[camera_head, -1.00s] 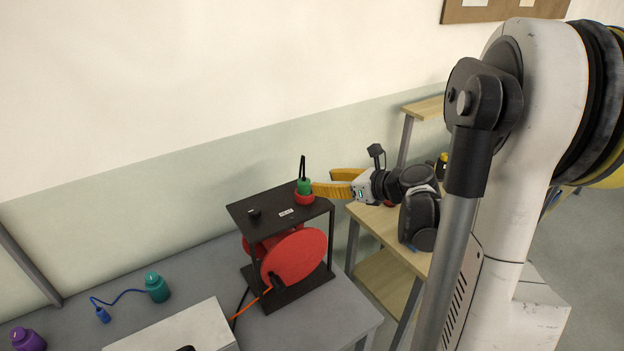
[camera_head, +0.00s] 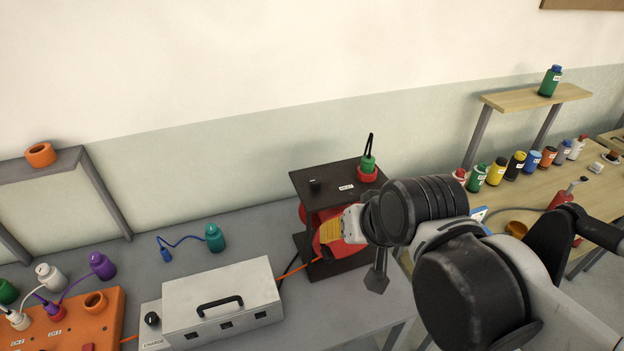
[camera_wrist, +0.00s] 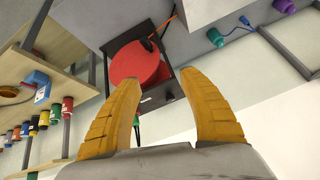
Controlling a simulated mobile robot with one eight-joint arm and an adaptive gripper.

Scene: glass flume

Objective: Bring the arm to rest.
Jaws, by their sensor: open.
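My gripper (camera_wrist: 165,100) shows in the wrist view with its two yellow fingers spread apart and nothing between them. In the head view my gripper (camera_head: 330,234) is in front of the dark stand with the red reel, partly hidden by my wrist. The arm is bent, coming in from the lower right. The red reel (camera_wrist: 138,64) appears beyond the fingertips in the wrist view. I cannot tell the exact gap between the gripper and the stand.
The dark stand (camera_head: 325,180) carries a green plug in a red ring (camera_head: 368,168). A grey case (camera_head: 220,300) and an orange block (camera_head: 80,325) are on the grey bench to the left. Several bottles (camera_head: 515,165) line the wooden bench at right.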

